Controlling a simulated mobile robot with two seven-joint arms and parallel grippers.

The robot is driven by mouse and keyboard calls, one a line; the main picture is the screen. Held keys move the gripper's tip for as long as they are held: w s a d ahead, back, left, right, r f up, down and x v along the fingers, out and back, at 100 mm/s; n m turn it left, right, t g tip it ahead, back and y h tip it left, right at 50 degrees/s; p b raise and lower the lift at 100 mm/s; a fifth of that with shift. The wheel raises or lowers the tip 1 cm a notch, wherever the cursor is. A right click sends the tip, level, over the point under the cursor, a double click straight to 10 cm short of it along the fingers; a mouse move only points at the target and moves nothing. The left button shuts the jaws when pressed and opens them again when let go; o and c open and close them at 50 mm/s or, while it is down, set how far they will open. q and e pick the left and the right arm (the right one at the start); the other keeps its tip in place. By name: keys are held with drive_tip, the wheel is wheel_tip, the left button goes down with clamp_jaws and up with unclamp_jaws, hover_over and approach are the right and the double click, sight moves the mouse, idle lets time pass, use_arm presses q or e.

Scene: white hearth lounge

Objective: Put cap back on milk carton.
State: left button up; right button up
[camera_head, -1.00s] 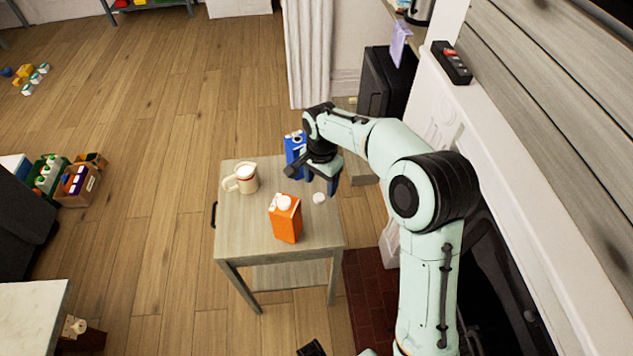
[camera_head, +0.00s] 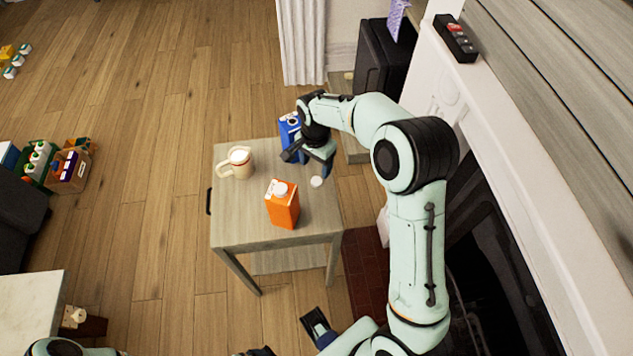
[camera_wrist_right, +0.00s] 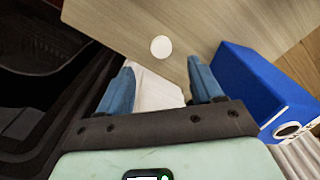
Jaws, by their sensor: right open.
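A small round white cap (camera_head: 316,182) lies flat on the small wooden table (camera_head: 240,225), near its right edge. In the right wrist view the cap (camera_wrist_right: 161,47) shows beyond the fingertips, between their lines. A blue carton (camera_head: 290,132) stands at the table's back right; its top shows a dark round opening with a white rim in the wrist view. An orange carton (camera_head: 282,207) stands nearer the front with a white cap on top. My right gripper (camera_head: 309,164) is open and empty, above the table between blue carton and loose cap. Dark parts at the bottom edge may be my left gripper.
A cream mug (camera_head: 236,163) stands at the table's back left. The white mantel (camera_head: 450,110) and dark fireplace lie close on the right. Boxes of bottles (camera_head: 70,170) stand on the floor at left. The table's front left is clear.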

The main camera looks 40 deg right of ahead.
sight(317, 181)
drive_tip(key=shift+f, duration=1.5)
drive_tip(key=shift+f, duration=0.1)
drive_tip(key=f, duration=0.5)
drive_tip(key=shift+w+d, duration=0.1)
drive_tip(key=shift+d, duration=0.15)
drive_tip(key=c, duration=1.1)
